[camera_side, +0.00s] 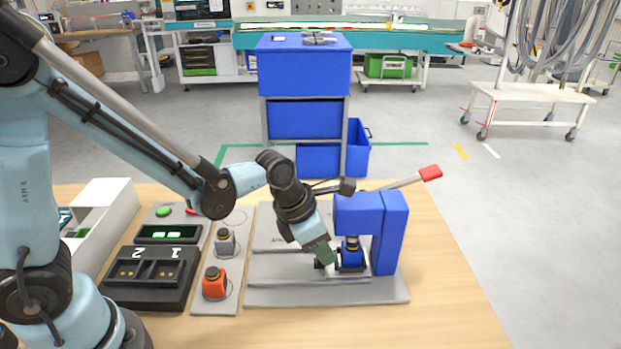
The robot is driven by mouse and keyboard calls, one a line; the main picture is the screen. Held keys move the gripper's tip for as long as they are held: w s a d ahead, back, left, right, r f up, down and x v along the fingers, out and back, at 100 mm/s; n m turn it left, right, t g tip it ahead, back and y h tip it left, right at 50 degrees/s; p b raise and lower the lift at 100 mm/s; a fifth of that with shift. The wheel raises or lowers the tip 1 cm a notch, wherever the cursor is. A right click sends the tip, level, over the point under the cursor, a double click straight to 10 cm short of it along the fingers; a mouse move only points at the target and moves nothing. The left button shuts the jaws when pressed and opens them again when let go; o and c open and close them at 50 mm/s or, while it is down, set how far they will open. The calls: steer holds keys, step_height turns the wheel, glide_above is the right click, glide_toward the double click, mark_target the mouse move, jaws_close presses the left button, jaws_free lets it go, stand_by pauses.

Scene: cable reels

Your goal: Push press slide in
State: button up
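The blue press (394,232) stands on a grey base plate (290,296) at the right of the table. Its lever with a red handle (430,173) points up and to the right. The press slide (351,262), a dark carriage with a blue part on it, sits beneath the press head. My gripper (325,262) is low over the plate, just left of the slide. Its tip seems to touch or nearly touch the slide's left side. The fingers are too small and dark to show whether they are open or shut.
Left of the plate are an orange-red part (214,283), a grey part (225,241), a black dock marked 1 and 2 (148,285), and a green-lit display (168,234). A white box (108,215) stands farther left. The table's right front is clear.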

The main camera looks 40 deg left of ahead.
steer(key=shift+o, duration=1.4)
steer(key=shift+s, duration=0.1)
steer(key=shift+a, duration=0.1)
steer(key=v, duration=1.2)
steer(key=s+a+m+t+y, duration=0.1)
steer(key=a+m, duration=0.3)
steer(key=m, duration=1.1)
steer(key=s+a+m+t+y, duration=0.1)
steer(key=s+a+m, duration=0.3)
steer(key=m, duration=1.1)
steer(key=shift+a+f+t, duration=0.2)
steer(key=shift+f+t, duration=0.1)
steer(key=shift+t, duration=0.3)
